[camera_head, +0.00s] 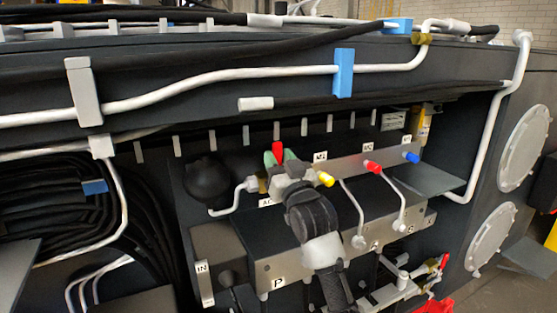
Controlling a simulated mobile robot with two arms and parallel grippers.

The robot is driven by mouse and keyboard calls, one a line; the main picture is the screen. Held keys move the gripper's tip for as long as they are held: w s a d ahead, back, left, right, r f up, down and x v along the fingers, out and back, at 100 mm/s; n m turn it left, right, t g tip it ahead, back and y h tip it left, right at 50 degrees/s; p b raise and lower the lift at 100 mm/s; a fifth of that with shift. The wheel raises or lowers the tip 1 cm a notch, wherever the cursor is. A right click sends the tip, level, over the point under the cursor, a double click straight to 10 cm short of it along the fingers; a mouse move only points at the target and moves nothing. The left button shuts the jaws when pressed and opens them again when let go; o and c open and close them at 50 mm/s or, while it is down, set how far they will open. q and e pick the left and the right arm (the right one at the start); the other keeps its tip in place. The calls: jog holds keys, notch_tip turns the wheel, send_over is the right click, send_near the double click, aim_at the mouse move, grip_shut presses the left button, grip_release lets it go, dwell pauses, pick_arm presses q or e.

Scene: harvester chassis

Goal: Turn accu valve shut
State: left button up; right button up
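A red handle (278,147) stands up at the left part of the valve block (300,262), beside a brass fitting with a white pipe. A label partly reading "AC" (266,203) is just below it. My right gripper (280,157) reaches in from the bottom centre, its green fingertips on either side of the red handle. I cannot tell whether the fingers press on the handle or stand apart from it. My gripper and wrist hide the handle's base and part of the block. My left gripper is not in view.
Yellow (326,179), red (372,167) and blue (411,157) caps stand along the block to the right. A dark round accumulator (208,180) is to the left. Another red-handled fitting (443,261) is at lower right. A frame beam with a white pipe (230,74) runs above.

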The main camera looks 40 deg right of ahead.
jog(key=shift+o, duration=1.2)
jog(key=b+v, duration=0.4)
jog(key=v, duration=0.7)
